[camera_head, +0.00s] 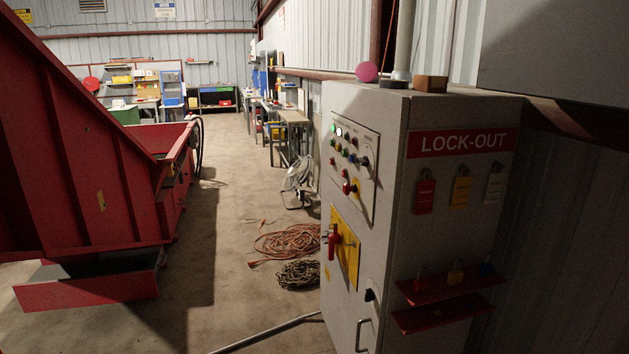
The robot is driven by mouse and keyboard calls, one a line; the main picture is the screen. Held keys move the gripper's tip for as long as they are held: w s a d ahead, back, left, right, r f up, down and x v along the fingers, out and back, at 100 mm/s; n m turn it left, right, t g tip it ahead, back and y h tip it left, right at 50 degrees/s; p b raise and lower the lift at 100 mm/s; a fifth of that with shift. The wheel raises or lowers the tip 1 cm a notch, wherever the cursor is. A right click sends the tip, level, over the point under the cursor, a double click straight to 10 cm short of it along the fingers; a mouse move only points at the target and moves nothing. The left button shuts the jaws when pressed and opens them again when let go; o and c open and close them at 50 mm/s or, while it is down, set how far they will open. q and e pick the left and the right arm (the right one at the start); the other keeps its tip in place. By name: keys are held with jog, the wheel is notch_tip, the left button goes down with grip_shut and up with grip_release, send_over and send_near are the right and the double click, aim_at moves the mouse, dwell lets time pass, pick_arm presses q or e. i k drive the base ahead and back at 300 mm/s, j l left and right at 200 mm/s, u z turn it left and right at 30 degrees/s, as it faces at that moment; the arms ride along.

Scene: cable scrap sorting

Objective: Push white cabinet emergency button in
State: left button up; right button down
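The white cabinet (440,232) stands at the centre right, with its front face turned left. A control panel (367,140) on its upper front carries several small lights and coloured buttons. A red mushroom-shaped button (348,187) with a bit of yellow beside it sticks out near the panel's lower edge. It looks like the emergency button; I cannot tell how far in it sits. Below the panel, a red handle (333,240) is mounted on a yellow plate (348,252). Neither of my grippers is in view.
A LOCK-OUT board (462,142) with tags and red padlock shelves (440,285) is on the cabinet's right side. Coiled orange cable (288,241) and darker cable (299,273) lie on the floor left of it. A big red machine (80,170) fills the left.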

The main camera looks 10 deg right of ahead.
aim_at(347, 189)
jog(key=i+j, duration=0.25)
jog(key=i, duration=0.2)
jog(key=i+j, duration=0.3)
jog(key=i+j+z, duration=0.1)
jog(key=i+j, duration=0.2)
jog(key=i, duration=0.25)
